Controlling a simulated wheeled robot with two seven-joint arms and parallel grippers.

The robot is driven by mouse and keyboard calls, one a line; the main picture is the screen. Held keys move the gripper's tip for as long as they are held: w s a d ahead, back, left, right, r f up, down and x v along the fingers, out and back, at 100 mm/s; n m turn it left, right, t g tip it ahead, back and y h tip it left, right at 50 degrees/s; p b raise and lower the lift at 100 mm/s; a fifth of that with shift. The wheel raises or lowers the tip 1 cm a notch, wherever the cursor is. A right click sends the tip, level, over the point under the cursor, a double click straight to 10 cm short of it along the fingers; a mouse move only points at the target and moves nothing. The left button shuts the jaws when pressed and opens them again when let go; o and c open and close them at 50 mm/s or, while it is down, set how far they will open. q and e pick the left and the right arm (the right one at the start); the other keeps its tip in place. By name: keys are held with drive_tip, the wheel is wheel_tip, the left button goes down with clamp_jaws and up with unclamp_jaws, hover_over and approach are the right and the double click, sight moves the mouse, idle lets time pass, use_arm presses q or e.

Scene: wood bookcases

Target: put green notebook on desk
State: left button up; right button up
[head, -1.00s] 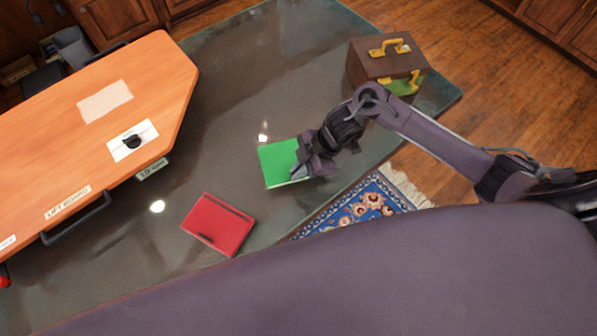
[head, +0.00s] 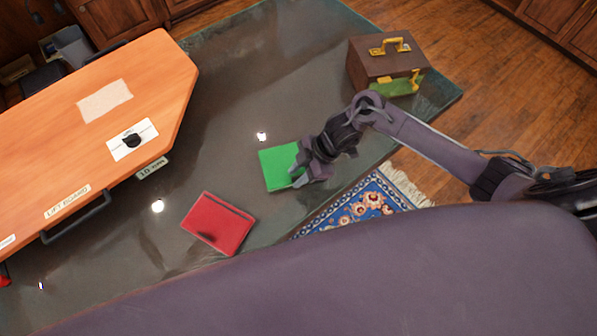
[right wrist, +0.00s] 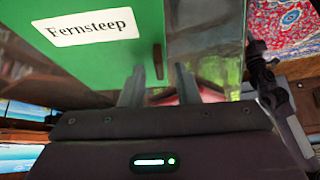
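The green notebook (head: 276,167) lies flat on the dark glass desk (head: 225,95). My right gripper (head: 298,174) is at the notebook's right edge with its fingers spread. In the right wrist view, the notebook (right wrist: 55,70) carries a white label reading "Fernsteep". There the two fingers of my right gripper (right wrist: 159,67) stand apart, one over the notebook and one beyond its edge, with nothing clamped between them. My left gripper is out of view.
A red notebook (head: 218,223) lies on the glass to the lower left. A brown case (head: 380,65) with yellow handles stands at the upper right. An orange wooden board (head: 60,130) covers the left. The glass above the green notebook is clear.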

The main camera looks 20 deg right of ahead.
drive_tip(key=shift+r, duration=0.2)
drive_tip(key=b+v, duration=0.1)
drive_tip(key=v, duration=1.1)
